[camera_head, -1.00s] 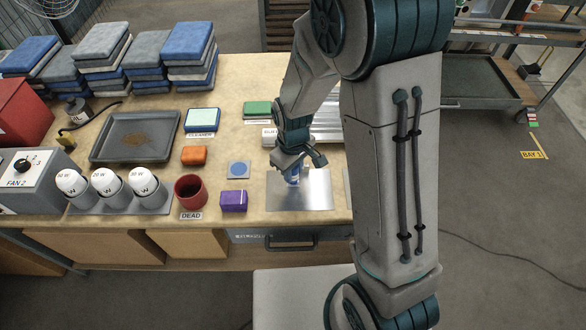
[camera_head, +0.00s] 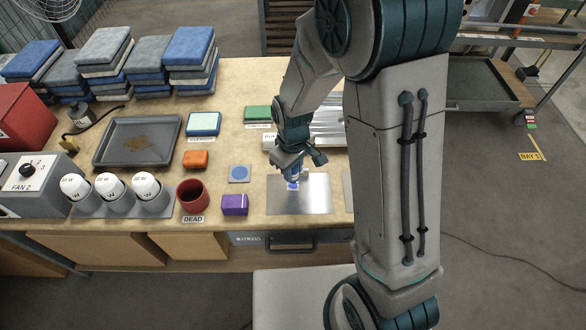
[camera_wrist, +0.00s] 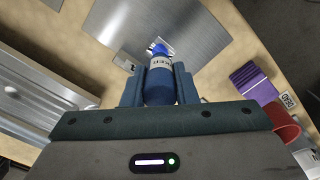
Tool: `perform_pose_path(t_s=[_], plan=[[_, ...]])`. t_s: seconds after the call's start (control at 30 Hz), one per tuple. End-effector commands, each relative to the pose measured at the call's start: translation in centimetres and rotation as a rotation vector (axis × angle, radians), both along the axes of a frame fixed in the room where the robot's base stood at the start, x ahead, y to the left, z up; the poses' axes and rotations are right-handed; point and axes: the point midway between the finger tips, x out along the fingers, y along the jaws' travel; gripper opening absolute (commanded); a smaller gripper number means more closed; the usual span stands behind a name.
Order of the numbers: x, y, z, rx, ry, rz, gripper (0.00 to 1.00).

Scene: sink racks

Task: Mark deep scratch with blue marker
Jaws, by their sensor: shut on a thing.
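My gripper (camera_head: 292,170) is over the metal plate (camera_head: 312,207) on the workbench. In the wrist view my gripper (camera_wrist: 160,88) is shut on a blue marker (camera_wrist: 160,68), with its blue tip pointing down at the plate (camera_wrist: 205,25). The marker (camera_head: 294,184) also shows in the head view below the fingers. In the wrist view its tip is over the plate near the edge; I cannot tell whether it touches. A small pale patch lies beside the tip. The scratch cannot be made out clearly.
A second plate edge lies right, partly behind my arm.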

Motion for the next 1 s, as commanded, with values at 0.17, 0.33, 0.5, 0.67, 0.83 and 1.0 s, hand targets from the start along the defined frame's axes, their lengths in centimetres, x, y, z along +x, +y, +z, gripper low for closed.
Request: perform_pose_path(t_s=[0.17,0.33,0.5,0.67,0.83,1.0], plan=[[0.0,0.0,1.9,0.001,-0.001,0.0,0.03],[0.0,0.0,3.2,0.001,-0.001,0.0,0.03],[0.0,0.0,4.4,0.001,-0.001,0.0,0.03],[0.0,0.0,4.4,0.001,-0.001,0.0,0.03],[0.0,0.0,4.4,0.001,-0.001,0.0,0.03],[0.0,0.0,4.4,0.001,-0.001,-0.001,0.03]])
